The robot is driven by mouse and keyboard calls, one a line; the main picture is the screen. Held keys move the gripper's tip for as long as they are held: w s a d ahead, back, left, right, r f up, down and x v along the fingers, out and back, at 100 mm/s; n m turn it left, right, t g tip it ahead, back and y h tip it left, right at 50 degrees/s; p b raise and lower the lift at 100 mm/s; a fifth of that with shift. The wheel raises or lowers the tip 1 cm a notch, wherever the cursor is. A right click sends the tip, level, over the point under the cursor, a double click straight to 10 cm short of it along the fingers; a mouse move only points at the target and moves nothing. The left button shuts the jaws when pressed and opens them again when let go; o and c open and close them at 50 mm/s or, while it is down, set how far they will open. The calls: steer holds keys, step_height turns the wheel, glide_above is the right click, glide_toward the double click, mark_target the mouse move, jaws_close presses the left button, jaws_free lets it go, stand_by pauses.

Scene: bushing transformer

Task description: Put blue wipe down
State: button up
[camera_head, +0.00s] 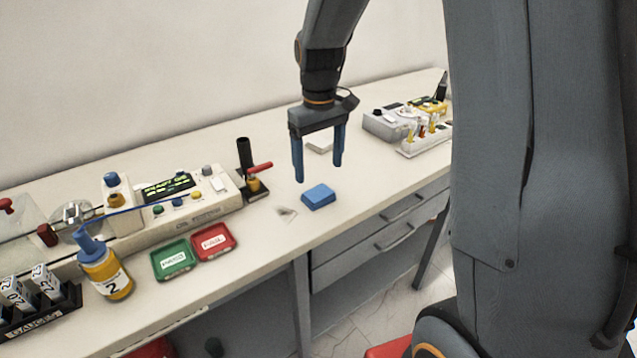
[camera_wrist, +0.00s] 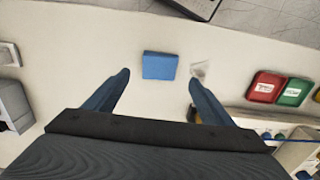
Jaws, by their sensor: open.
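The blue wipe (camera_head: 318,196) is a small folded blue block lying flat on the white bench top near its front edge. My gripper (camera_head: 319,174) hangs above the bench, fingers pointing down, a little above and behind the wipe. It is open and empty. In the wrist view the blue wipe (camera_wrist: 160,66) lies beyond the tips of my open gripper (camera_wrist: 160,77), apart from both fingers. Nothing hides the wipe in either view.
A small pale item (camera_head: 287,213) lies left of the wipe. Red (camera_head: 213,241) and green (camera_head: 173,259) trays, a yellow bottle (camera_head: 105,272) and a test device (camera_head: 175,200) stand further left. A grey device (camera_head: 388,123) stands at the back right. The bench right of the wipe is clear.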

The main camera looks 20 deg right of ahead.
steer(key=s+f+m, duration=0.1)
steer(key=s+f, duration=0.1)
steer(key=s, duration=0.6)
steer(key=s+f+m+t, duration=0.1)
steer(key=s+f+m, duration=0.1)
steer(key=s, duration=0.7)
steer(key=shift+m+b, duration=0.3)
steer(key=shift+b, duration=0.05)
steer(key=shift+a, duration=0.1)
